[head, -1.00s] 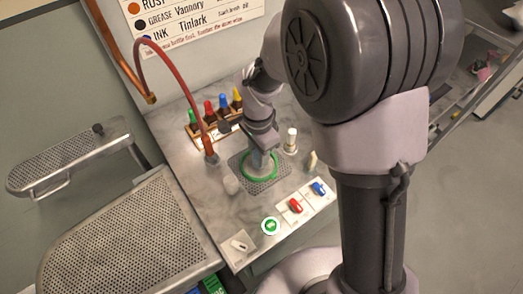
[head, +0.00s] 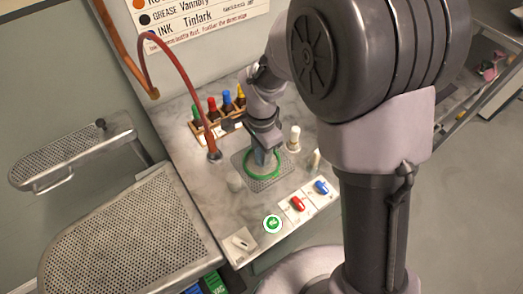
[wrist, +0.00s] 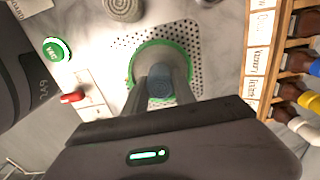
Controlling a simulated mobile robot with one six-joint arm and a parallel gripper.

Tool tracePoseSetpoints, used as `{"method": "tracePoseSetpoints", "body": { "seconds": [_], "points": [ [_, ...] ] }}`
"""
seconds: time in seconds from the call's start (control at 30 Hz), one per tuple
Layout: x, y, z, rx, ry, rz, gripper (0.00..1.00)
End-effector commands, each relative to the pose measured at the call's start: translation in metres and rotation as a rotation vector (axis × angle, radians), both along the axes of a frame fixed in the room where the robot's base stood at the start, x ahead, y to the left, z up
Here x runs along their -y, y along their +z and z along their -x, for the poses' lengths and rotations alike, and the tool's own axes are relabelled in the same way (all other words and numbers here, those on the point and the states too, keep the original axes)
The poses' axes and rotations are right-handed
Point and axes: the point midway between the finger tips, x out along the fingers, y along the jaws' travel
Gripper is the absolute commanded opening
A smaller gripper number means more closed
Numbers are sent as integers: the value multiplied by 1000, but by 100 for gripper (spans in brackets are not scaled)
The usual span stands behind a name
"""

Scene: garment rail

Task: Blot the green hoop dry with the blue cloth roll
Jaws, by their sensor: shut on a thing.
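The green hoop (head: 249,178) lies on the perforated grey plate in the head view. It also shows as a green ring in the wrist view (wrist: 133,65), its near part hidden behind my fingers. My gripper (wrist: 161,82) is shut on the blue cloth roll (wrist: 160,88), which shows between the two fingers. In the head view my gripper (head: 263,150) points down over the hoop, with a bit of blue between its fingers. The roll's end appears inside the hoop's outline; whether it touches the hoop I cannot tell.
A rack of colour-capped bottles (head: 218,120) and a red hose (head: 213,152) stand behind. A white-topped post (head: 294,138) is right of the plate (head: 270,183). A red switch (head: 297,203), blue switch (head: 321,187) and green button (head: 272,224) line the front.

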Motion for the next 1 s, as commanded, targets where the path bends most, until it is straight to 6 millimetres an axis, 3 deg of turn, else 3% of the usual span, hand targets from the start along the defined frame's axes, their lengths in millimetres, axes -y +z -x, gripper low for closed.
{"method": "tracePoseSetpoints", "body": {
  "seconds": [1.0],
  "points": [
    [0, -8, 0, 0, 0, 0, 0]
  ]
}}
